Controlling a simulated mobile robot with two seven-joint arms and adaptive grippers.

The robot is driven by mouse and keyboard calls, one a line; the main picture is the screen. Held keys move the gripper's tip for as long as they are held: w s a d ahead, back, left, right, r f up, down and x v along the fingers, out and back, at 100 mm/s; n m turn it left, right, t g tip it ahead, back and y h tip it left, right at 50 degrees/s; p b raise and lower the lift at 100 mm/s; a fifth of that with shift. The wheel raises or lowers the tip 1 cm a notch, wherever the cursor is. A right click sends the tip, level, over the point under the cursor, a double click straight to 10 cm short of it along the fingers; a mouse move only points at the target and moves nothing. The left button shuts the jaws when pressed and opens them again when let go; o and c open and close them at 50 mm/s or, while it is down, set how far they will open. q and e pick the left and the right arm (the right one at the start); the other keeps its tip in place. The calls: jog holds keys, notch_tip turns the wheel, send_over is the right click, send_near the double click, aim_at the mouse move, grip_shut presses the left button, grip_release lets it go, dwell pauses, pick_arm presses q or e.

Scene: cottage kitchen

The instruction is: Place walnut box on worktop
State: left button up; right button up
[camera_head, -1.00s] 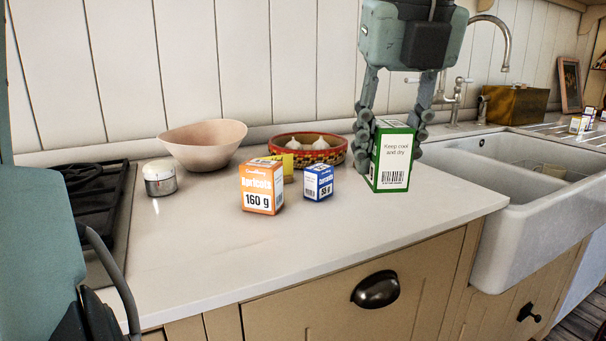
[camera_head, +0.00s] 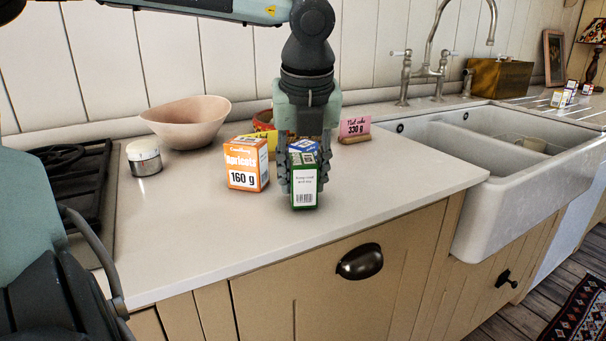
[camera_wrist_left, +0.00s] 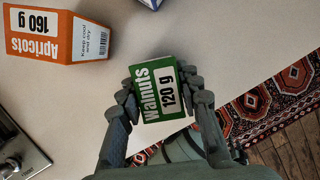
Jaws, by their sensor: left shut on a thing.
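The walnut box (camera_head: 304,188) is green with a white label; its label reads Walnuts 120 g in the left wrist view (camera_wrist_left: 155,92). My left gripper (camera_head: 303,178) is shut on it, a finger on either side, with the wrist pointing down from above. The box is upright over the front part of the pale worktop (camera_head: 220,235), right of the apricots box. Its base is at or very close to the surface; I cannot tell whether it touches. My right gripper is not in view.
The orange apricots box (camera_head: 246,177) stands just left of the walnut box. A blue box (camera_head: 303,146) is mostly hidden behind my gripper. A pink bowl (camera_head: 187,122), jar (camera_head: 145,158) and pink card (camera_head: 355,127) stand farther back. The sink (camera_head: 500,185) is right; worktop before it is clear.

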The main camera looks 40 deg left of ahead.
pick_arm(q)
jog(key=shift+f, duration=0.15)
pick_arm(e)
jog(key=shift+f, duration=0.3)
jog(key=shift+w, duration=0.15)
pick_arm(q)
jog(key=shift+f, duration=0.15)
jog(key=o, duration=1.1)
jog(key=shift+o, duration=0.6)
jog(key=v, duration=1.2)
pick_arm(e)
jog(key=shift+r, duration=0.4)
